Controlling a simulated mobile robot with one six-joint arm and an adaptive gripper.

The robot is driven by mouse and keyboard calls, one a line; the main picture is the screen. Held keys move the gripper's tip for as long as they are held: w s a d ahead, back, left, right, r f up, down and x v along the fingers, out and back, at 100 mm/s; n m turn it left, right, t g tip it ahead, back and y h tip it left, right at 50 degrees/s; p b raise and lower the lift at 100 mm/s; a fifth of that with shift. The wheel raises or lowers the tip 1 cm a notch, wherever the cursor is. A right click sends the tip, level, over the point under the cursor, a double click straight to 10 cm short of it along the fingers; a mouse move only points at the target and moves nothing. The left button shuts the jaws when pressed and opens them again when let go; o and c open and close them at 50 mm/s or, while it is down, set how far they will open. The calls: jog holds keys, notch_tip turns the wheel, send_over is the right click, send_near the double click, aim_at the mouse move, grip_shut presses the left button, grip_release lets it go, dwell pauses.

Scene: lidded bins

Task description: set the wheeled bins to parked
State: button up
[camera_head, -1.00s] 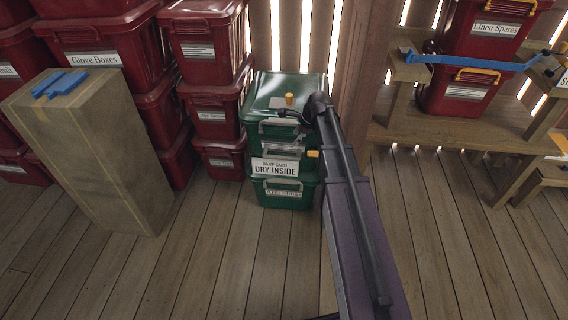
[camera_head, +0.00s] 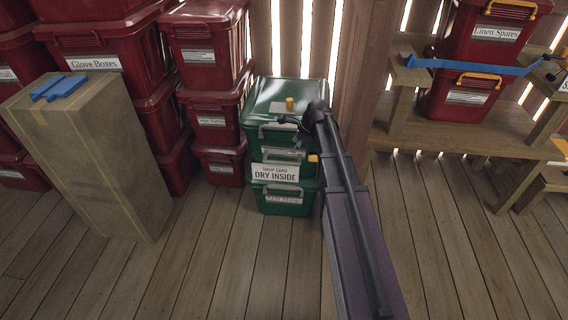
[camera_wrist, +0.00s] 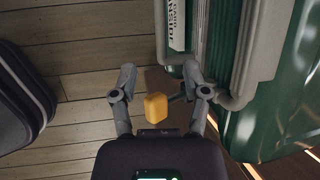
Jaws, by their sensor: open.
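A stack of green lidded bins (camera_head: 262,105) stands on the floor against the slatted wall; I see no wheels on it. A yellow block (camera_head: 290,104) shows at the top lid and another yellow block (camera_head: 313,159) at the stack's right side. My gripper (camera_head: 286,121) is at the upper front of the stack. In the wrist view my gripper (camera_wrist: 160,76) is open, with a yellow block (camera_wrist: 156,107) on a short dark stem between its fingers in the picture; contact cannot be told. The green bin (camera_wrist: 283,90) with its grey handle (camera_wrist: 236,50) fills the right side.
Red bins (camera_head: 160,110) are stacked to the left, behind a tall tan box (camera_head: 95,160) with a blue piece on top. A wooden shelf (camera_head: 455,135) at right holds red bins with yellow handles and a blue bar (camera_head: 470,66). The floor in front is clear.

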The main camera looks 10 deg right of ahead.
aim_at(284, 162)
jog(key=shift+b+x, duration=5.25)
jog(key=shift+x, duration=0.85)
grip_shut()
